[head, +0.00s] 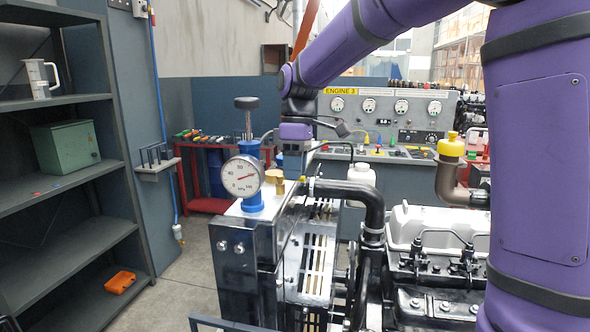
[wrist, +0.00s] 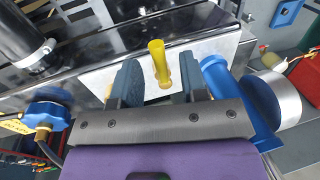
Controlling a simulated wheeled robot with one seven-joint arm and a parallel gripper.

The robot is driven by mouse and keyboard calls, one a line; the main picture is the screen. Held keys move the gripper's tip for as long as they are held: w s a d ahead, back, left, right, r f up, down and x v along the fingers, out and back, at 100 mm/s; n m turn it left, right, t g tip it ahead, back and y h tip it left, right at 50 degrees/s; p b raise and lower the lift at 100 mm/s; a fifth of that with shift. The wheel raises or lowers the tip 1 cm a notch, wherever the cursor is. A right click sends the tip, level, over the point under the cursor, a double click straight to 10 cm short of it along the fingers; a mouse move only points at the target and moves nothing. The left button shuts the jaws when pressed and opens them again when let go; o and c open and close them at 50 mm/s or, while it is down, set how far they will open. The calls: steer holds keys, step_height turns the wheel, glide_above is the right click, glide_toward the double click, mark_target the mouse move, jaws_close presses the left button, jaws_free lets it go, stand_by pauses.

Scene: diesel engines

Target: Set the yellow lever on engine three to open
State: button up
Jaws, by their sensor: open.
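The yellow lever (wrist: 159,64) stands up from a pale plate (wrist: 112,72) on the engine top in the wrist view. My gripper (wrist: 160,72) is open, with one dark finger on each side of the lever. A gap shows on both sides, and I see no contact. In the head view my gripper (head: 293,172) points down over the near end of the engine block (head: 240,240), just right of the dial gauge. A small yellow bit beside it there may be the lever; most of it is hidden. The panel behind carries the label ENGINE 3 (head: 341,91).
A blue post with a dial gauge (head: 243,176) stands close left of my gripper. A black hose (head: 350,190) arches close on the right. A blue handwheel (wrist: 46,106) is at left in the wrist view. Shelves (head: 60,190) stand at far left, with open floor between.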

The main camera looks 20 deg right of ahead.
steer(key=shift+f, duration=0.15)
steer(key=shift+c, duration=0.4)
jaws_close()
steer(key=shift+s+m, duration=0.1)
steer(key=shift+m, duration=0.2)
steer(key=m, duration=0.3)
steer(key=s+a+m+t, duration=0.1)
steer(key=m, duration=0.2)
steer(key=a+m+y, duration=0.1)
steer(key=m, duration=0.3)
steer(key=shift+s+a+t, duration=0.25)
steer(key=shift+s+t, duration=0.05)
steer(key=shift+t, duration=0.1)
steer(key=shift+m, duration=0.3)
